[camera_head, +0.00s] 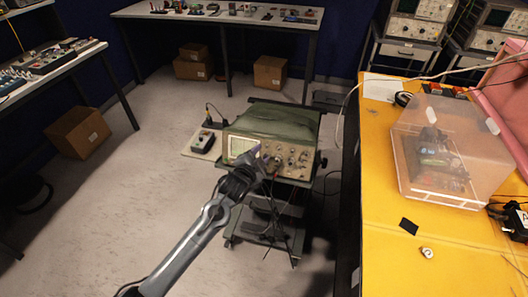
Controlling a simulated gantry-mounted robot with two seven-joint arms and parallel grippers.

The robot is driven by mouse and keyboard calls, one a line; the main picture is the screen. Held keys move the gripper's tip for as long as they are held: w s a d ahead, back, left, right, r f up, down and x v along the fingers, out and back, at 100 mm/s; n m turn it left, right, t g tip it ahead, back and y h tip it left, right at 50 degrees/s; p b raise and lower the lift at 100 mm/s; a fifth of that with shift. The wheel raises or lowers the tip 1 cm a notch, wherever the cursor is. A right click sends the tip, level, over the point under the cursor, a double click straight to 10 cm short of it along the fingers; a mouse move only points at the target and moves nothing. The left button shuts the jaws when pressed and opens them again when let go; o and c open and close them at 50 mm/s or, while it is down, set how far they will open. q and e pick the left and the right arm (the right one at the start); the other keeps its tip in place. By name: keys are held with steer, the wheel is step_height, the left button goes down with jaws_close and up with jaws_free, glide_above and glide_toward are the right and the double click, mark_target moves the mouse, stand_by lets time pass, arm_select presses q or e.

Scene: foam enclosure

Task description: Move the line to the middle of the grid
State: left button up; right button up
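An oscilloscope (272,126) with a green top and a beige front panel stands on a dark cart in the middle of the view. Its small screen (240,147) is at the left of the front panel, and several knobs (292,160) are to the right of it. The line and the grid are too small to make out. My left gripper (268,164) is in front of the panel, overlapping it between the screen and the knobs. I cannot tell whether it touches a knob or whether its fingers are open. My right gripper is not in view.
A small device (203,141) sits on a side shelf left of the oscilloscope. A yellow table (384,240) on the right holds a clear plastic box (470,135). Cardboard boxes (78,132) stand on the floor. The floor left of the cart is mostly clear.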

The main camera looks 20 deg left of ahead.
mark_target(266, 147)
arm_select(q)
steer(key=shift+b+x, duration=0.45)
steer(key=shift+x, duration=1.65)
jaws_close()
